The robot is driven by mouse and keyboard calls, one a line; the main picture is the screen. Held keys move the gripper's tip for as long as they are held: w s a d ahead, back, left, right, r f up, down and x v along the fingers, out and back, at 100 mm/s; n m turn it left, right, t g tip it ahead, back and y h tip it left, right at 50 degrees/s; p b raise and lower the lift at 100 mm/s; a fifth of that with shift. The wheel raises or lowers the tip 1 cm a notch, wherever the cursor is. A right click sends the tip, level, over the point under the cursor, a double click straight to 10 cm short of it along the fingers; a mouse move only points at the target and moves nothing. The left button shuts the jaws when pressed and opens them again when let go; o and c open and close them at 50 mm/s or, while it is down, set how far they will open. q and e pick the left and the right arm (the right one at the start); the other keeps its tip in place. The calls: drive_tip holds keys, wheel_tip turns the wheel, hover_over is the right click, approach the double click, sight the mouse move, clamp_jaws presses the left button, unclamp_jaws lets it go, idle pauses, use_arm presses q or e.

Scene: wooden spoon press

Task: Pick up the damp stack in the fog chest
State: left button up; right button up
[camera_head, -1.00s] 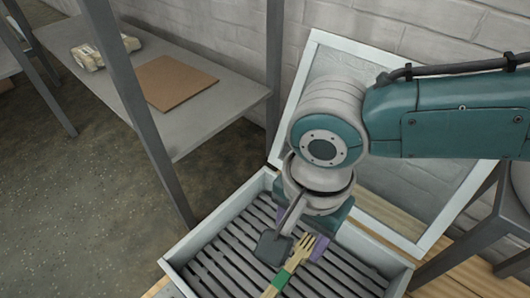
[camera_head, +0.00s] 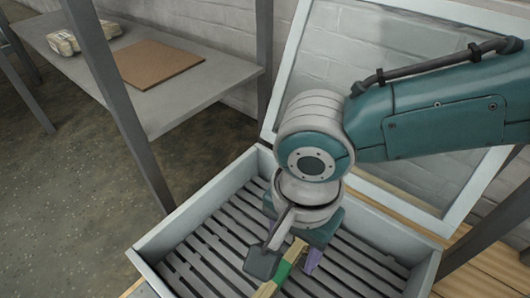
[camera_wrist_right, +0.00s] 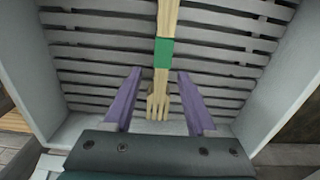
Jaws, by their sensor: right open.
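The damp stack (camera_head: 283,270) is a pale wooden bundle with fork tines and a green band. It lies on the dark slats inside the open fog chest (camera_head: 198,207). My right gripper (camera_head: 289,262) reaches down into the chest over the stack's fork end, which it hides in the head view. In the right wrist view the stack (camera_wrist_right: 164,85) runs between my two purple fingers, tines towards the palm and green band just beyond the fingertips. The right gripper is open, with a gap on both sides of the stack. My left gripper is not in view.
The chest's glazed lid (camera_head: 288,70) stands open against the white brick wall, behind my right arm. The chest walls surround the gripper. A grey shelf (camera_head: 200,92) at left holds a brown board (camera_head: 155,63) and a wrapped bundle (camera_head: 85,36). The slats around the stack are bare.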

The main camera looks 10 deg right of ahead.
drive_tip(key=shift+c, duration=0.2)
clamp_jaws()
idle(0.3)
